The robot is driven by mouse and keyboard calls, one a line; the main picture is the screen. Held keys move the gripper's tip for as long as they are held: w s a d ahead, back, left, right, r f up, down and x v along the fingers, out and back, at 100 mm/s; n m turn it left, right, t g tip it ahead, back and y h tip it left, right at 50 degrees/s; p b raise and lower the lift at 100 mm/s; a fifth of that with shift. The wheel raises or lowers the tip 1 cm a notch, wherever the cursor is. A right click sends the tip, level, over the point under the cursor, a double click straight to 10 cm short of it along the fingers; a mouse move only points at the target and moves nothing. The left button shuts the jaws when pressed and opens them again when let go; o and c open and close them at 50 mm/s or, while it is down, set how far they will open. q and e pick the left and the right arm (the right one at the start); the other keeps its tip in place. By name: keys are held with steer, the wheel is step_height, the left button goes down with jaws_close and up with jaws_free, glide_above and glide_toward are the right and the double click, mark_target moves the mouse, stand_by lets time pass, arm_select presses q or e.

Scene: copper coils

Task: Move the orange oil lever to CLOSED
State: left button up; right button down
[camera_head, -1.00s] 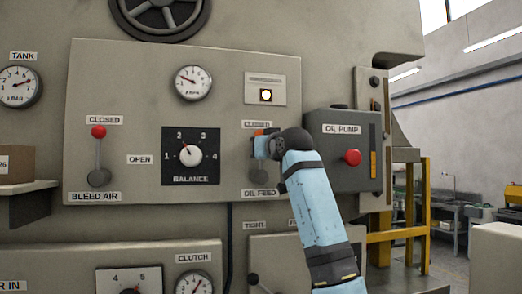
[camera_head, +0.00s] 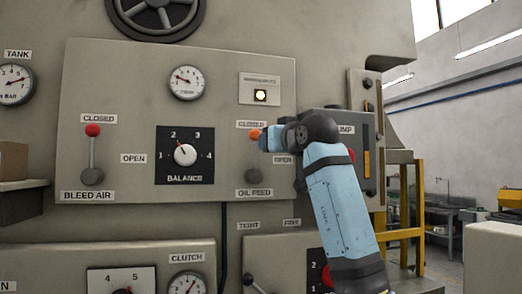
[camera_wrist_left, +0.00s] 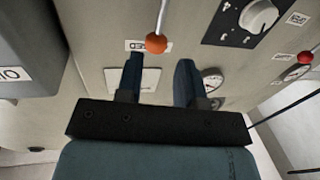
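The orange ball of the oil lever (camera_head: 254,134) is at the top, beside the CLOSED label (camera_head: 250,125) and above the OIL FEED label (camera_head: 254,192). Its dark round base (camera_head: 253,174) shows below. My left gripper (camera_head: 266,140) is just right of the ball in the head view, on the arm rising from the lower right. In the left wrist view, which is upside down, the orange ball (camera_wrist_left: 156,43) lies just beyond the spread fingertips (camera_wrist_left: 160,62), with nothing between them. A label is partly hidden behind the ball. My right gripper is not in view.
The OIL PUMP box (camera_head: 330,118) projects to the right, partly hidden behind my arm. The balance dial (camera_head: 185,155) and red bleed air lever (camera_head: 92,131) are to the left. A lower panel (camera_head: 240,245) sits beneath.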

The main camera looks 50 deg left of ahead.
arm_select(q)
steer(key=shift+s+d+r+b, duration=0.15)
steer(key=shift+s+d, duration=0.1)
steer(key=shift+d, duration=0.85)
steer(key=shift+s+d+f+b, duration=0.1)
steer(key=shift+s+d+b, duration=0.1)
steer(key=shift+d, duration=0.85)
